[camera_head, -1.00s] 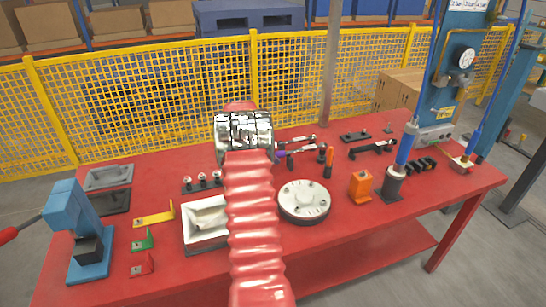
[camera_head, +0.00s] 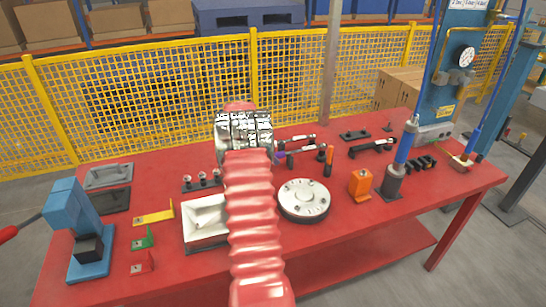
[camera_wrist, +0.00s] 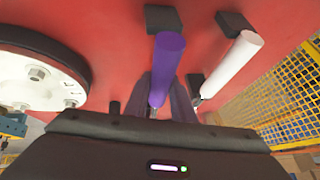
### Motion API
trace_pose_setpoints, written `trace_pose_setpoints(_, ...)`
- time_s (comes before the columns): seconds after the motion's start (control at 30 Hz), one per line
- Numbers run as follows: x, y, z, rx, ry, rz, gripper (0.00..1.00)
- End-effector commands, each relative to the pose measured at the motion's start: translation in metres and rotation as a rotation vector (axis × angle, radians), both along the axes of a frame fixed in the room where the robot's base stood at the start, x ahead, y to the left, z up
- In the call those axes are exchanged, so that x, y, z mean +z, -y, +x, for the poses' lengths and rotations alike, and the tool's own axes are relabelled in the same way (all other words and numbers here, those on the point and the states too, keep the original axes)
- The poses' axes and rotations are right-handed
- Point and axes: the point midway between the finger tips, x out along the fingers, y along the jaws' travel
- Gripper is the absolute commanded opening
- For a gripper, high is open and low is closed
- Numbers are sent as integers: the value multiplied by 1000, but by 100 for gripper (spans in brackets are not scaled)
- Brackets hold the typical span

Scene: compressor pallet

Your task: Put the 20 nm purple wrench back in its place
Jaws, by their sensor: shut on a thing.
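The purple-handled wrench (camera_wrist: 167,62) is held in my gripper (camera_wrist: 173,100) in the wrist view. Its handle points up the picture, with its end close to a black holder block (camera_wrist: 163,18). I cannot tell whether the handle touches that block or is seated in it. The dark gripper body hides the wrench's other end. In the head view a small part of the purple wrench (camera_head: 281,158) shows just right of my arm, low over the red table. My fingers are hidden there by my wrist.
A white-handled wrench (camera_wrist: 237,55) lies close to the right, by another black block (camera_wrist: 232,22). A round grey flange (camera_head: 304,200) with bolts is near, in front. An orange block (camera_head: 360,185) and a red-orange handled tool (camera_head: 328,162) stand to the right on the red table (camera_head: 330,240).

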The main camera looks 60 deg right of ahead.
Motion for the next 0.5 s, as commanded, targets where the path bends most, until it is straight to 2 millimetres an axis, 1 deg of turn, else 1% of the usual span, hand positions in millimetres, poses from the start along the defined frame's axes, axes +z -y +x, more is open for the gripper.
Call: trace_pose_setpoints(0.5,-6,0,0,0,0,-1,0)
